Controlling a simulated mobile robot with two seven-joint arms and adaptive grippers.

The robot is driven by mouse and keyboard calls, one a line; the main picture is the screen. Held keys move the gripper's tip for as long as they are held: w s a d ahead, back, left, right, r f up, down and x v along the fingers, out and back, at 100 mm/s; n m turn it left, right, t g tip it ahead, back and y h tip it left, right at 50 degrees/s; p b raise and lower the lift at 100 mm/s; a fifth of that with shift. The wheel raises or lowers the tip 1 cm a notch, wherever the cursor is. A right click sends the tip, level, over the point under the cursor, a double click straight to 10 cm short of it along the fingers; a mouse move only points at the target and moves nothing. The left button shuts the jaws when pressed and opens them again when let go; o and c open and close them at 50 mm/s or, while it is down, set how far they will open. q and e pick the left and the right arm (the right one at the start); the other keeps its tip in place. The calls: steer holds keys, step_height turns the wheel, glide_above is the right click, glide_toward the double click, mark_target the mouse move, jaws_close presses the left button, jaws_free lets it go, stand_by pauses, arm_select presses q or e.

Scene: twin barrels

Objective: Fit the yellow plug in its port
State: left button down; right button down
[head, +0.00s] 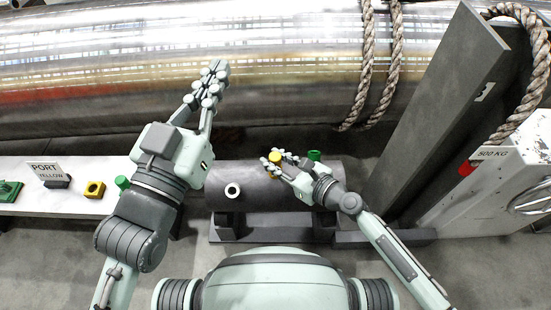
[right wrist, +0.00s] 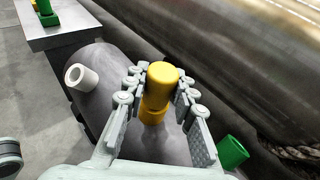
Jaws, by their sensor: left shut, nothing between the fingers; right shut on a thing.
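The yellow plug (head: 275,158) is between the fingertips of my right gripper (head: 272,163), over the top of the dark barrel (head: 252,198). In the right wrist view the plug (right wrist: 163,74) shows a round yellow top, with a narrower yellow part below reaching down to the barrel. I cannot tell whether it is seated in an opening there. My right gripper (right wrist: 158,82) is shut on it from both sides. My left gripper (head: 213,88) is shut and empty, raised at left in front of the large metal cylinder.
A white ring (head: 232,190) and a green piece (head: 314,155) sit on the barrel. A grey panel (head: 440,110) and a 500 KG box (head: 505,185) stand at right.

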steer(key=shift+f, duration=0.25)
steer(key=c, duration=1.2)
jaws_free()
steer(key=shift+o, duration=0.2)
steer(key=v, duration=1.2)
steer(key=shift+r, duration=0.15)
